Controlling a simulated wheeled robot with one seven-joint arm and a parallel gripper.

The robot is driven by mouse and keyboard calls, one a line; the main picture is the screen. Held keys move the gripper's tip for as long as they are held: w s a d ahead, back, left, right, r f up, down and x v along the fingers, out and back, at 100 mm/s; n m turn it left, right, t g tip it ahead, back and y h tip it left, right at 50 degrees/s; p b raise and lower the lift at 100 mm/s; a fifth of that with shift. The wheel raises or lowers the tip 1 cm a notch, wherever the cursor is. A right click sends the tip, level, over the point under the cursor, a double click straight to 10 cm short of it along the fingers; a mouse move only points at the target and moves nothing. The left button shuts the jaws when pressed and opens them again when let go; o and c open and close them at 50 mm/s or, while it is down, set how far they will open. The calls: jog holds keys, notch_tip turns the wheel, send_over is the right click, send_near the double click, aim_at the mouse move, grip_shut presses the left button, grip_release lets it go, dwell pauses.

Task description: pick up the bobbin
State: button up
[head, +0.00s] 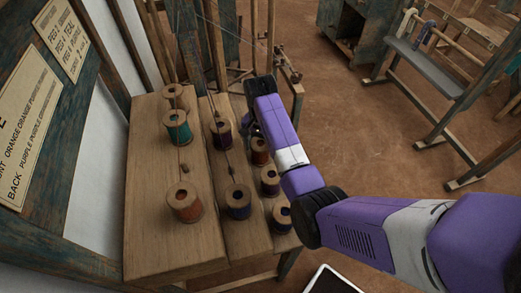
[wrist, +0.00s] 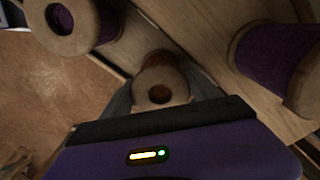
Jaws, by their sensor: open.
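Several bobbins with wooden flanges stand on a stepped wooden bench. In the wrist view one wooden-flanged bobbin (wrist: 160,82) is straight ahead of my gripper (wrist: 162,98), between the open fingers; whether they touch it is unclear. It seems to be the red-brown bobbin (head: 260,151) at the far end of the right row in the head view, where my arm partly covers the spot. A purple bobbin (wrist: 72,24) is at upper left and another purple bobbin (wrist: 275,62) at right in the wrist view.
Loom posts rise behind. Lettered boards (head: 28,120) hang at left. The earth floor (head: 350,130) at right is open, with a bench (head: 430,65) beyond.

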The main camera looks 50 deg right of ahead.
jog(key=shift+f, duration=1.2)
jog(key=c, duration=1.1)
jog(key=shift+r, duration=0.2)
